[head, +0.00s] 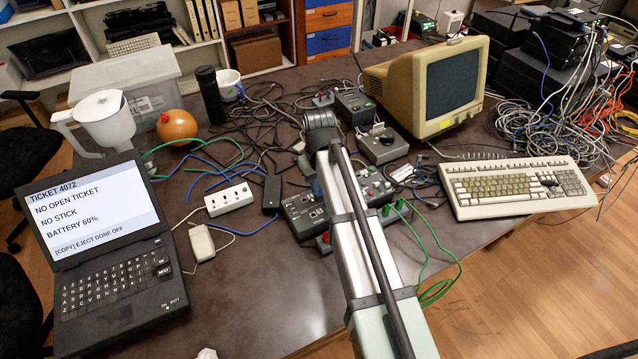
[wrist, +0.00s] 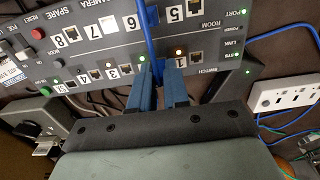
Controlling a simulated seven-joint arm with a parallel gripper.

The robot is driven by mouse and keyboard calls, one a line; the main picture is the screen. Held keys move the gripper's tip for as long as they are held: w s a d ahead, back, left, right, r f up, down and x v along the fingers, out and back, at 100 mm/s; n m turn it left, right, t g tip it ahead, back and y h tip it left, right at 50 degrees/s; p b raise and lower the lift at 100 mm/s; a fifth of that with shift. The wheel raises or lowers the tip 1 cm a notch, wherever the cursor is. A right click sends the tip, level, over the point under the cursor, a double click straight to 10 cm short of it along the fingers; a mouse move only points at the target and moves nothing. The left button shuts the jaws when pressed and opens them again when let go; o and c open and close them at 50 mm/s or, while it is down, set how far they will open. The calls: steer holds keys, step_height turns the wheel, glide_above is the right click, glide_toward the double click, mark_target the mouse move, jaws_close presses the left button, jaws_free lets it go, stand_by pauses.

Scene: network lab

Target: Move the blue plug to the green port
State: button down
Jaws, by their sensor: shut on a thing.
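In the wrist view my gripper (wrist: 160,70) has two blue fingers close to the front of a grey switch panel (wrist: 125,52). A blue cable (wrist: 150,35) rises from between the fingertips across the panel. The fingers are shut on the blue plug, which they mostly hide. Whether its tip is inside a port cannot be seen. A green light (wrist: 143,60) is lit just beside the left fingertip, and an orange light (wrist: 179,52) is lit above the port marked 1 (wrist: 196,58). In the head view my arm hides the gripper.
A white power strip (wrist: 282,94) lies right of the panel in the wrist view. In the head view, a laptop (head: 100,240) stands at the left, a keyboard (head: 515,187) and a monitor (head: 428,85) at the right. Green cables (head: 428,250) hang over the front table edge.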

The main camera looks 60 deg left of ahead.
steer(key=shift+f, duration=0.25)
steer(key=c, duration=1)
jaws_free()
steer(key=shift+c, duration=0.2)
steer(key=shift+r, duration=0.1)
step_height(320, 180, up, 14)
steer(key=shift+f, duration=0.2)
steer(key=shift+w, duration=0.15)
